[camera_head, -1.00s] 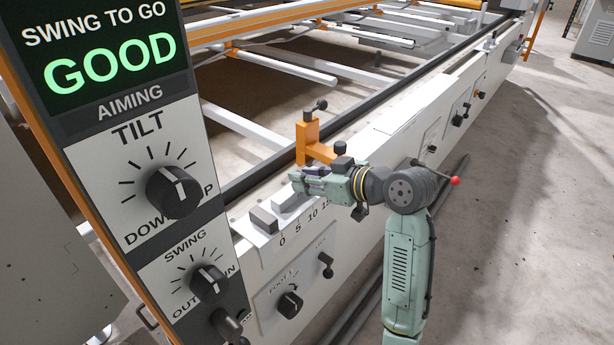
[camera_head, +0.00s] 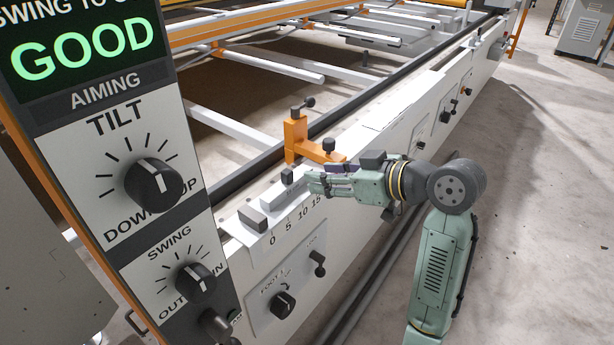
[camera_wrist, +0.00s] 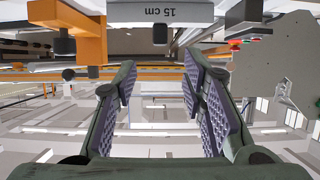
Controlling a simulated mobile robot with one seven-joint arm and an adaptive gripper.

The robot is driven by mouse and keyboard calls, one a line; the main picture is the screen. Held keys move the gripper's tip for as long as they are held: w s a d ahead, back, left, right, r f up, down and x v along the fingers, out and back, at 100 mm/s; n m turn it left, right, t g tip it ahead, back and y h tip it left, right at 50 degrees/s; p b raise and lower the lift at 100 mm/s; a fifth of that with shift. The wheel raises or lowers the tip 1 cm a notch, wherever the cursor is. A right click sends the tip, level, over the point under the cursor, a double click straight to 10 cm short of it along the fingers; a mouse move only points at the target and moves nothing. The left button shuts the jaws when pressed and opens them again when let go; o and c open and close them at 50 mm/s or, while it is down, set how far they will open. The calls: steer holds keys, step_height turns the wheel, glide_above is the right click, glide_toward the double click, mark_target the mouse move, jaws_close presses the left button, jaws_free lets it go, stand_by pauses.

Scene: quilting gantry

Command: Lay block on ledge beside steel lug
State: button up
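The block (camera_head: 283,205) is pale, with a dark knob on top. It lies on the white ledge (camera_head: 345,160) along the 0–15 scale, just right of the grey steel lug (camera_head: 253,218). The two look close end to end; I cannot tell whether they touch. My gripper (camera_head: 312,183) is right of the block's knob, apart from it. In the wrist view my gripper (camera_wrist: 158,82) has its fingers wide apart with nothing between them. The block (camera_wrist: 130,13), marked "15 cm", shows beyond them at the top edge.
An orange bracket (camera_head: 297,140) with dark knobs stands on the ledge just behind my gripper. The control panel (camera_head: 140,165) with its GOOD screen stands at the left. Smaller knobs (camera_head: 283,305) stick out of the beam's front face. The floor to the right is clear.

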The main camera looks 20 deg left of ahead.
steer(key=shift+v, duration=1.75)
steer(key=shift+a, duration=0.1)
steer(key=shift+c, duration=0.6)
